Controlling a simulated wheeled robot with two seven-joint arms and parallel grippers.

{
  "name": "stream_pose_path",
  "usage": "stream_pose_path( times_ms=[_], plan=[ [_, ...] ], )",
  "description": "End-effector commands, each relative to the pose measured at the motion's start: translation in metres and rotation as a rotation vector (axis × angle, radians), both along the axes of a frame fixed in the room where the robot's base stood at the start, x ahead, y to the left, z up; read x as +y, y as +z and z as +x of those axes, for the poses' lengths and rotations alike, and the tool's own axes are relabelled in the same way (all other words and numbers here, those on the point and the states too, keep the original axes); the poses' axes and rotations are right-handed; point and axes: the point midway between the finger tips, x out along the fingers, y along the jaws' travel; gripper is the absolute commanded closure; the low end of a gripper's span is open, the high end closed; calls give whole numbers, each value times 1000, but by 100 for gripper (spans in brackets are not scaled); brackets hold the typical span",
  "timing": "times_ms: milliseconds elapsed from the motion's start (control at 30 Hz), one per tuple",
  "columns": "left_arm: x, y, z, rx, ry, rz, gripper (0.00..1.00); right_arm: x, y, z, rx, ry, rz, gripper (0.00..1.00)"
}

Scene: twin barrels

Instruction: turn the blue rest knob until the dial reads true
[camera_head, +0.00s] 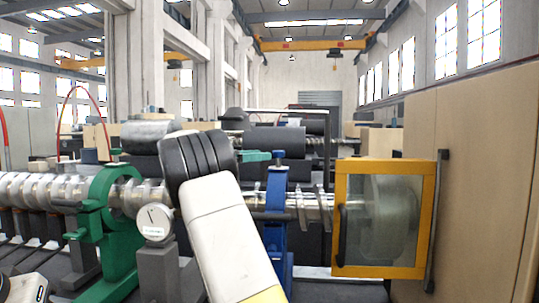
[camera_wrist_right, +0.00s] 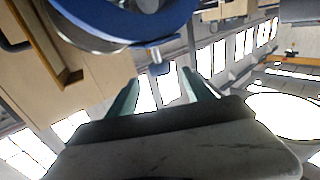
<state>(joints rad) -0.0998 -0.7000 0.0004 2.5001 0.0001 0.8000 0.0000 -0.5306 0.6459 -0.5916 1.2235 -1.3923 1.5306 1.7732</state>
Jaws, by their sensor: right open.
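The blue rest (camera_head: 276,215) stands around the metal shaft (camera_head: 305,205), right of my right arm. Its blue knob (camera_head: 278,155) is at the top. My right gripper (camera_head: 262,156) has teal fingers beside the knob, partly hidden by my dark wrist. In the right wrist view, the open right gripper (camera_wrist_right: 160,78) has its two fingers apart, with the knob stem (camera_wrist_right: 156,58) between or just beyond the tips. I cannot tell whether they touch. The blue rest's ring (camera_wrist_right: 140,25) fills the top there. The round dial (camera_head: 155,221) faces me; its reading is too small to tell.
A green rest (camera_head: 118,225) holds the shaft at the left. A grey stand (camera_head: 158,270) bears the dial. A yellow-framed guard (camera_head: 384,268) with a clear window is at the right, beside a tan cabinet (camera_head: 480,170). My left arm shows only at the bottom left corner.

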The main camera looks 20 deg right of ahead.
Motion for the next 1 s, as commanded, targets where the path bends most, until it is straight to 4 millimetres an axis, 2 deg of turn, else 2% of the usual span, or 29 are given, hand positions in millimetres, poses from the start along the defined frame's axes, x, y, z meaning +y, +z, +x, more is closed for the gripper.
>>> stream_pose_path(
  times_ms=[167, 500, 667, 900, 1000],
  plan=[
    [0, 0, 0, 0, 0, 0, 64, -17, 0, 0, -1, -3, -1, 41],
    [0, 0, 0, 0, 0, 0, 64, -68, 0, 2, 0, -3, 0, 41],
    [0, 0, 0, 0, 0, 0, 64, -77, 0, 3, 0, -1, 0, 41],
    [0, 0, 0, 0, 0, 0, 64, -78, 0, 3, 0, 0, 0, 41],
    [0, 0, 0, 0, 0, 0, 64, -78, 0, 3, 0, 0, 0, 58]
  ],
)
